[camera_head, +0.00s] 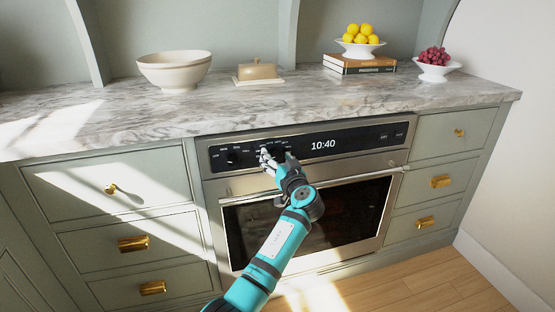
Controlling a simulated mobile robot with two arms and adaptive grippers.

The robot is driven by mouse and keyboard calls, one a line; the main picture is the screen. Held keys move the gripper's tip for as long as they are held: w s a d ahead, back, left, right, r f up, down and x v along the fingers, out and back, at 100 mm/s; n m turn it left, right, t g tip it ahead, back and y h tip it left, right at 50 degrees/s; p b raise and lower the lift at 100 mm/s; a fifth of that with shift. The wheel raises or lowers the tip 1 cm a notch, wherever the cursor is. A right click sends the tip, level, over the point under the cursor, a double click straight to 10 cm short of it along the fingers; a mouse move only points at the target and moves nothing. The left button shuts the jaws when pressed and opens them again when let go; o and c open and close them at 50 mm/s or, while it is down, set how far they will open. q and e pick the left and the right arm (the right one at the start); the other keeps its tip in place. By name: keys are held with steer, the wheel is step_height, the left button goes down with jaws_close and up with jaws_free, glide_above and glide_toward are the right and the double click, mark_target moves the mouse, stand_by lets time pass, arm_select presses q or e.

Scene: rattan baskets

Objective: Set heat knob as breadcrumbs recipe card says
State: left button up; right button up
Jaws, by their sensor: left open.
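The oven's black control panel (359,141) runs across the top of the built-in oven and shows 10:40. A dark knob (232,158) sits at the panel's left end, with small white labels too small to read around it. My left gripper (266,156) is open at the panel, to the right of that knob, over another group of labels. Its fingers cover that spot, so I cannot tell whether they touch a knob there. No recipe card can be made out. My right gripper is not in view.
The oven handle (340,180) runs just below the panel. Drawers with brass handles flank the oven.

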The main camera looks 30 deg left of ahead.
arm_select(q)
steer(key=c, duration=1.2)
steer(key=shift+o, duration=0.2)
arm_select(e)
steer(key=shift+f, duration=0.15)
arm_select(q)
steer(key=shift+m, duration=1.8)
steer(key=m+p, duration=0.3)
steer(key=m, duration=0.4)
steer(key=shift+s+r+m+t, duration=0.1)
steer(key=shift+r+m+t, duration=0.05)
steer(key=shift+m+t, duration=0.2)
steer(key=shift+m+p, duration=0.3)
steer(key=shift+m, duration=0.25)
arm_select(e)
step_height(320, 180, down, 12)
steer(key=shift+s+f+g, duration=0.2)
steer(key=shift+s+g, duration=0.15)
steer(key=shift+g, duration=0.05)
